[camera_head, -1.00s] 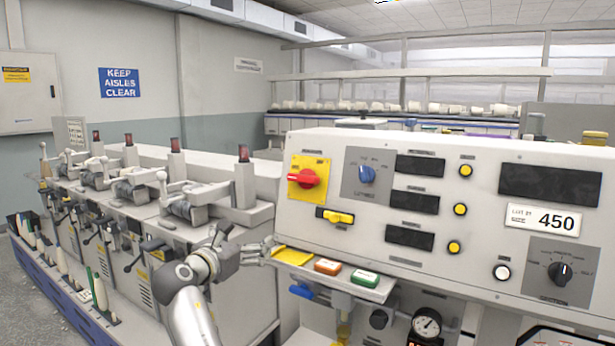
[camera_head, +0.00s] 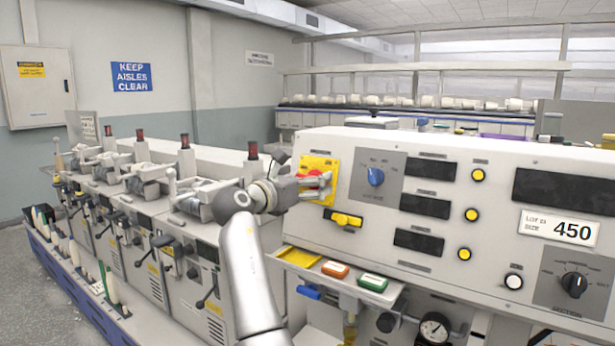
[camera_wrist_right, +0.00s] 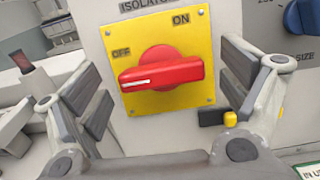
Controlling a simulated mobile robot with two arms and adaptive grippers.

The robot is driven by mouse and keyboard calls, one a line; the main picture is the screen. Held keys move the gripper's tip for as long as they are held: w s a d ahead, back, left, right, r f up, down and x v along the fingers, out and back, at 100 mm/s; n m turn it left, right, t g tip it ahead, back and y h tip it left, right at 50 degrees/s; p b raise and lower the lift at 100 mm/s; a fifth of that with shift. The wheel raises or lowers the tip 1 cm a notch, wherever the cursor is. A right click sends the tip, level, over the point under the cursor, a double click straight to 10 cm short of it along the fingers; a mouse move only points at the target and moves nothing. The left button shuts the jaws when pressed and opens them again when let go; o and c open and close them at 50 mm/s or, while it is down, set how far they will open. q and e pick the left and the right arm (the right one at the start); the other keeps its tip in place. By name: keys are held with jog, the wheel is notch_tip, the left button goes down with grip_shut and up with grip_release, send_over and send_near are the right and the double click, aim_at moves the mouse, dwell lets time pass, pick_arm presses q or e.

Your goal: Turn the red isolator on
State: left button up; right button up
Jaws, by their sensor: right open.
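The red isolator knob (camera_wrist_right: 162,73) sits on a yellow plate (camera_wrist_right: 190,32) marked OFF and ON. The knob lies nearly level, its white line at the left end, just below OFF. In the head view the yellow plate (camera_head: 333,165) is at the left end of the machine's front panel, and the red knob is mostly hidden behind my gripper. My right gripper (camera_head: 321,184) is open in front of the plate. In the right wrist view its fingers stand apart on either side of the knob; I cannot see contact. My left gripper is not in view.
A blue selector (camera_head: 376,177) is right of the isolator. A yellow switch (camera_head: 346,219) sits just below it. Machine units with red-topped posts (camera_head: 252,150) stand to the left.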

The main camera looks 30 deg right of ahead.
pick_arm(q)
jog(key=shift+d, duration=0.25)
pick_arm(e)
jog(key=shift+w+d, duration=0.15)
jog(key=shift+d, duration=0.15)
jog(key=shift+c, duration=0.4)
jog(key=c, duration=0.9)
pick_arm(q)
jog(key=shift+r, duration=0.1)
pick_arm(e)
jog(key=shift+c, duration=0.2)
